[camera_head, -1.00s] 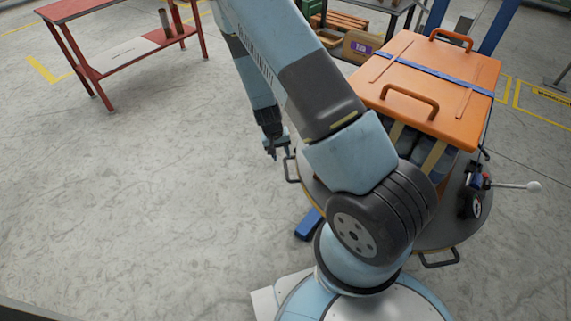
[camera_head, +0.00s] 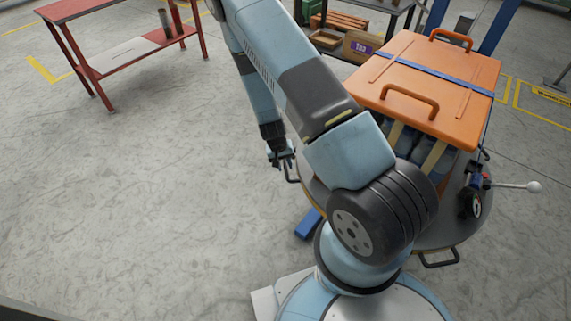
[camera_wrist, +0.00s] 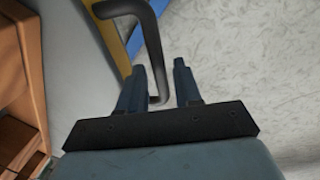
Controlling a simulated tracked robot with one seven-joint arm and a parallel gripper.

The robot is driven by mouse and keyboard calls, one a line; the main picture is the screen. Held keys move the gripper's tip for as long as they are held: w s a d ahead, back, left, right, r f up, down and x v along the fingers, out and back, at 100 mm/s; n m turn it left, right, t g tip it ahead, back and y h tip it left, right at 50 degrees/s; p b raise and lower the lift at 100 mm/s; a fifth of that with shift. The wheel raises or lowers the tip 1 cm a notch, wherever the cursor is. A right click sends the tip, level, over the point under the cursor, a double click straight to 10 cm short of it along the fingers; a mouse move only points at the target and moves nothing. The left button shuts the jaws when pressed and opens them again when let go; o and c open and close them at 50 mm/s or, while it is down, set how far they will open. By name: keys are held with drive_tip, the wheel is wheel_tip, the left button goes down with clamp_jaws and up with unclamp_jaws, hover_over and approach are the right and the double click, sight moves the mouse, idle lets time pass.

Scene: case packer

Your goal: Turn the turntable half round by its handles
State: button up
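The turntable (camera_head: 440,232) is a grey round disc with a yellow edge, partly hidden by my arm and by the load on it. A black handle (camera_head: 292,172) sticks out at its left side, and another handle (camera_head: 440,258) at its front. My gripper (camera_head: 281,158) is at the left handle. In the wrist view the bent black handle (camera_wrist: 152,40) runs between the two fingers of my gripper (camera_wrist: 159,65). The fingers are apart, with a visible gap on each side of the bar, so the gripper is open around it.
An orange lidded case (camera_head: 440,75) with a blue strap stands on the turntable. A clamp with a white-knobbed lever (camera_head: 515,186) sticks out at the right. A blue foot (camera_head: 309,224) lies below the disc. A red table (camera_head: 120,50) stands back left; the floor between is clear.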

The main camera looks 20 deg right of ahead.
clamp_jaws()
